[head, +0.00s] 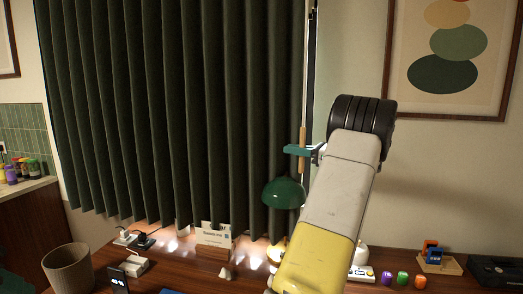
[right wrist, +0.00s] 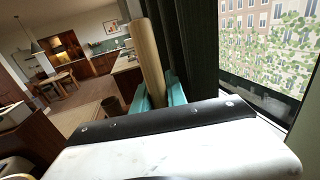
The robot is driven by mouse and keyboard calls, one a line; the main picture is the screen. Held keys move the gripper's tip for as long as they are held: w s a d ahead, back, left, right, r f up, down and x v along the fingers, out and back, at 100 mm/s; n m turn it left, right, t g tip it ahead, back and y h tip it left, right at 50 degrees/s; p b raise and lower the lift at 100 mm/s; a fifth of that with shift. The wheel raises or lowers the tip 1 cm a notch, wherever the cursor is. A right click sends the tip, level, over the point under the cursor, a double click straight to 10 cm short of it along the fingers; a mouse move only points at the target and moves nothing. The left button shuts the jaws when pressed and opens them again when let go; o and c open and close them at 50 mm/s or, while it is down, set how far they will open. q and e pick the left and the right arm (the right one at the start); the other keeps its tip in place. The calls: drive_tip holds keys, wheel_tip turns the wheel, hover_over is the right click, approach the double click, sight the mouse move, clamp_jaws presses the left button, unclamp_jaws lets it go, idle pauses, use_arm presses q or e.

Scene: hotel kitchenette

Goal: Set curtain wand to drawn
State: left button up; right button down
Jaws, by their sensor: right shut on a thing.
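The dark green curtain (head: 170,110) hangs in folds across most of the head view, its right edge near a narrow dark strip of window frame. The curtain wand (head: 302,136) is a light wooden rod hanging upright at that right edge. My right gripper (head: 300,150) has teal fingers and is shut on the wand. In the right wrist view the wand (right wrist: 147,60) stands between the teal fingers (right wrist: 160,98), with the dark curtain (right wrist: 178,40) just behind. My left gripper is not in view.
Below is a wooden desk (head: 205,270) with a green-shaded lamp (head: 284,193), a card stand (head: 213,238), a beige bin (head: 67,268) and small coloured items at right. A framed picture (head: 450,60) hangs on the right wall. Window glass (right wrist: 265,45) shows in the wrist view.

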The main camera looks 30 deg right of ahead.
drive_tip(key=shift+s+d, duration=0.15)
drive_tip(key=shift+d, duration=0.1)
drive_tip(key=c, duration=1.3)
unclamp_jaws()
drive_tip(key=shift+s+d, duration=0.1)
drive_tip(key=shift+s, duration=0.05)
drive_tip(key=shift+c, duration=0.2)
drive_tip(key=v, duration=0.7)
drive_tip(key=shift+s, duration=0.25)
drive_tip(key=shift+s+d, duration=0.1)
drive_tip(key=shift+d, duration=0.05)
